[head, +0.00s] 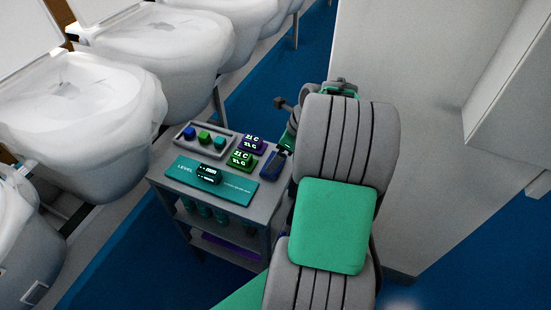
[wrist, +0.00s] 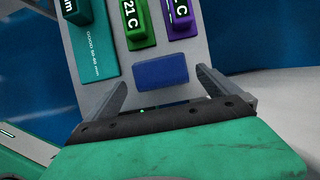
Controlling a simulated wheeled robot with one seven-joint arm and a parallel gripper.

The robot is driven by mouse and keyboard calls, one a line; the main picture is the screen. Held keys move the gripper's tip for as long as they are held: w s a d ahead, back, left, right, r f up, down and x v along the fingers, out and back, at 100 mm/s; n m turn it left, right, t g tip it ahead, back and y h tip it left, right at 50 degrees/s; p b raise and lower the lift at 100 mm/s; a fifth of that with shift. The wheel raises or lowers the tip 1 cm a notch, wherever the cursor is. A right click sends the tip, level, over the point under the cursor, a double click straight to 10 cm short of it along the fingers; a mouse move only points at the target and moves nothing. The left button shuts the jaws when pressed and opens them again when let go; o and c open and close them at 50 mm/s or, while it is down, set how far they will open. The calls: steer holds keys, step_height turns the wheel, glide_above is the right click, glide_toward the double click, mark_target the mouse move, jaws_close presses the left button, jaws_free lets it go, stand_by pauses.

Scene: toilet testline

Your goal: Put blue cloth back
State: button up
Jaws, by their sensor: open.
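A flat dark blue rectangle, which looks like a folded blue cloth (head: 272,165), lies at the right end of the grey cart top. It also shows in the wrist view (wrist: 160,73). A smaller blue piece (head: 190,132) sits in the grey tray (head: 178,140) on the cart, beside a green and a teal one; I cannot tell whether it is cloth. My gripper (wrist: 160,80) is open and empty, with its fingers apart on either side of the blue rectangle in the wrist view. Whether they are at its height is unclear. My arm hides much of the gripper in the head view.
The cart top also carries a teal LEVEL mat (head: 235,190) with a dark green device (head: 209,173), a green block (head: 241,159) and a purple block (head: 252,142) near the blue rectangle. White toilets (head: 80,95) line the left. A pale wall (head: 420,190) stands right.

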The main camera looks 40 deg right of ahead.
steer(key=v, duration=0.8)
steer(key=w+a+r+n+h, duration=0.1)
steer(key=a+r+n, duration=0.2)
steer(key=a+n, duration=1.15)
steer(key=s+a+n+h, duration=0.1)
steer(key=s+a+n, duration=0.5)
steer(key=a+n, duration=0.4)
steer(key=n, duration=0.5)
steer(key=shift+s+f+g, duration=0.2)
steer(key=shift+s+g, duration=0.1)
steer(key=shift+s, duration=0.1)
steer(key=shift+a+n, duration=0.1)
steer(key=shift+n, duration=0.15)
